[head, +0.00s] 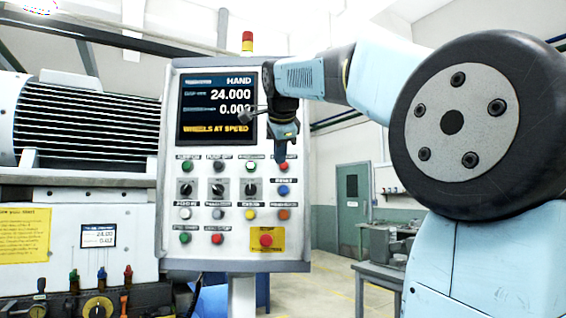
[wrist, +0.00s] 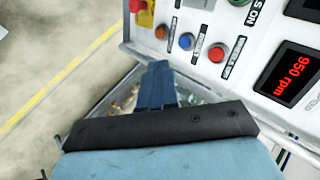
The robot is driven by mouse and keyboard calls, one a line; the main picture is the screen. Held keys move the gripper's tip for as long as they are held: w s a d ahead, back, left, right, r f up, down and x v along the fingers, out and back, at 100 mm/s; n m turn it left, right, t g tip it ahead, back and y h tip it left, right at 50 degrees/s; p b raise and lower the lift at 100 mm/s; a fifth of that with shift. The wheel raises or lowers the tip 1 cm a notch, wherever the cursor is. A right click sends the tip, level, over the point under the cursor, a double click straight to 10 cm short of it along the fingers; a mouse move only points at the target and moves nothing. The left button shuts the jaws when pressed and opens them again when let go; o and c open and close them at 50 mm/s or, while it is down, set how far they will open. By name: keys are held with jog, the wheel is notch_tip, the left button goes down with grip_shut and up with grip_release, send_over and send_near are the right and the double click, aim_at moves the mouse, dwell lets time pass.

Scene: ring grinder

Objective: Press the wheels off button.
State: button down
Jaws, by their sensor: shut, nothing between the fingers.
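The grey control panel (head: 235,262) stands upright in the head view, with rows of coloured buttons under its screen. Its small labels are mostly too blurred to read, so I cannot tell for certain which button is wheels off. My gripper (head: 282,158) points down in front of the panel's right side, beside the top-right red button. In the wrist view my gripper (wrist: 159,66) is shut and empty, below the blue (wrist: 186,41) and red (wrist: 217,53) buttons.
The screen (head: 217,105) reads "HAND" and "WHEELS AT SPEED". A red mushroom button on a yellow plate (head: 278,246) is at the panel's lower right. A motor housing (head: 90,120) is at left. A 950 rpm display (wrist: 290,73) shows right of my gripper.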

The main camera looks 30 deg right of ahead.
notch_tip(320, 180, up, 6)
jog(key=w+d+m+h, duration=0.1)
jog(key=w+d+m, duration=0.1)
jog(key=m, duration=0.2)
jog(key=shift+w, duration=0.15)
jog(key=shift+f, duration=0.1)
send_near(284, 170)
jog(key=shift+x, duration=2.85)
jog(key=shift+f, duration=0.1)
